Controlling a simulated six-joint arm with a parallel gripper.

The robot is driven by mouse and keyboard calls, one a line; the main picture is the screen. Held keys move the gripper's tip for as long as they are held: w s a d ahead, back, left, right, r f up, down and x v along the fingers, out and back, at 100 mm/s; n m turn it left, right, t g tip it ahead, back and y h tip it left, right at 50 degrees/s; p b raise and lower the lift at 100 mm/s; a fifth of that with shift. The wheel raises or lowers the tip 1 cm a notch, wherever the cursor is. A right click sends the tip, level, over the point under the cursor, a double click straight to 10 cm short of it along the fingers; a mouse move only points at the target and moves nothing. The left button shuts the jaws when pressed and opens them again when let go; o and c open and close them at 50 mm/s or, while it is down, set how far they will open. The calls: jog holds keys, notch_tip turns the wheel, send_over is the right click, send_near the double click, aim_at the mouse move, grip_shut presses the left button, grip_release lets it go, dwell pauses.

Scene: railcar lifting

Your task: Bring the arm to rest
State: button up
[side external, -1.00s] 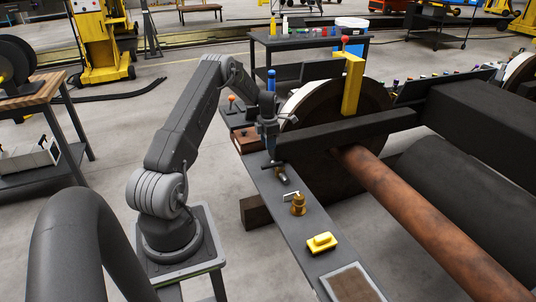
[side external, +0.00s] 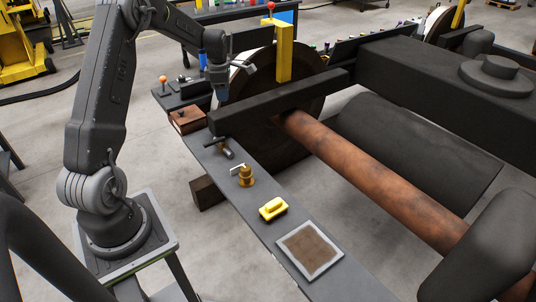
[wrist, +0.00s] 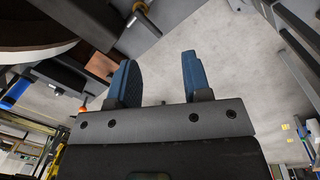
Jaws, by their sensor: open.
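My gripper (side external: 221,88) is raised close to the left rim of the large wheel (side external: 300,143), above the near end of the dark beam (side external: 285,100). The wrist view shows its two blue fingers (wrist: 160,68) spread apart. Nothing is between them but a view of the grey floor and some dark structure. In the side view the fingertips are small, and I cannot tell how far they are from the beam. My arm stands bent on its pedestal, its upper link rising steeply.
A narrow grey bench (side external: 208,160) holds a dark T-handled tool (side external: 222,147), a brass fitting (side external: 246,178), a yellow block (side external: 273,208) and a framed brown pad (side external: 310,250). A yellow upright (side external: 283,55) stands by the wheel. A rusty axle (side external: 370,180) runs right.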

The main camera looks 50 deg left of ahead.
jog(key=s+d+r+m+t, duration=0.1)
jog(key=s+d+r+m, duration=0.1)
jog(key=d+r+m, duration=0.65)
jog(key=s+d+r+m+t, duration=0.1)
jog(key=s+d+r+m, duration=0.35)
jog(key=d, duration=0.75)
jog(key=s+d+r+m+t, duration=0.2)
jog(key=s+d+m, duration=1.2)
jog(key=s+m, duration=0.1)
jog(key=shift+s+d+m+t+h, duration=0.2)
jog(key=shift+d+m+t+h, duration=0.15)
jog(key=shift+m, duration=0.25)
